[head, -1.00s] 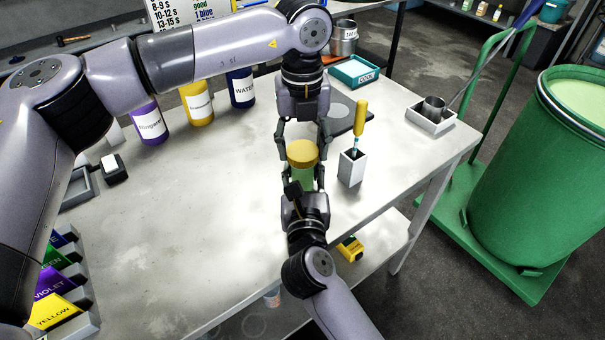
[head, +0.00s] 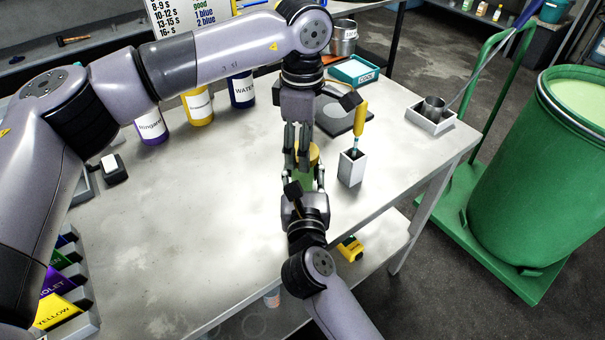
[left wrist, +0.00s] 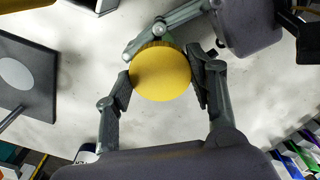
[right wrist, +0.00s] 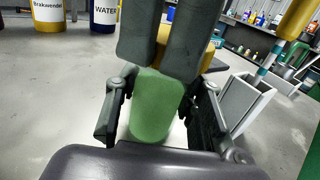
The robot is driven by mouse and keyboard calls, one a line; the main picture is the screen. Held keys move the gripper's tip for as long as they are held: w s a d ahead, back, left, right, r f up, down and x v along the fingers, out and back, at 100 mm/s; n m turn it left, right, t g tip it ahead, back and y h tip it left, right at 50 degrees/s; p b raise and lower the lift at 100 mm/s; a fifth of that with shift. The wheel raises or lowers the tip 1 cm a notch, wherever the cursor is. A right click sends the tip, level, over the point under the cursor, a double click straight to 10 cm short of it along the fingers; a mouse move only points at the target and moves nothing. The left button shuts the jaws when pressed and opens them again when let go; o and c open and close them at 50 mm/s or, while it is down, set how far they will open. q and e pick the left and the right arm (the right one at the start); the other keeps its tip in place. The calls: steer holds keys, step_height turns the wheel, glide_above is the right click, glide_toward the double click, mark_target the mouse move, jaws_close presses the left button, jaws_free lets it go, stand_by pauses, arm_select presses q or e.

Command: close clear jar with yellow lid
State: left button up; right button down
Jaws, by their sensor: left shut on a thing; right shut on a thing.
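The clear jar looks green inside; it stands in the right wrist view (right wrist: 156,108) and is mostly covered in the head view. The yellow lid (left wrist: 160,74) sits on top of the jar and shows round in the left wrist view. My left gripper (head: 303,152) comes from above, shut on the lid with a finger at each side (left wrist: 160,84). My right gripper (head: 305,182) is low on the near side, shut around the jar body (right wrist: 160,115). The left fingers hide part of the lid in the head and right wrist views.
A grey holder (head: 351,170) with a yellow-handled tool (head: 360,120) stands close on the right. A dark plate (head: 335,118) lies behind. Labelled bottles, including the WATER one (head: 241,88), stand at the back left. The table's left middle (head: 190,220) is clear.

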arm_select(q)
steer(key=shift+m, duration=1.2)
steer(key=o, duration=1.3)
steer(key=shift+r, duration=0.1)
steer(key=shift+r, duration=2.2)
steer(key=shift+c, duration=0.2)
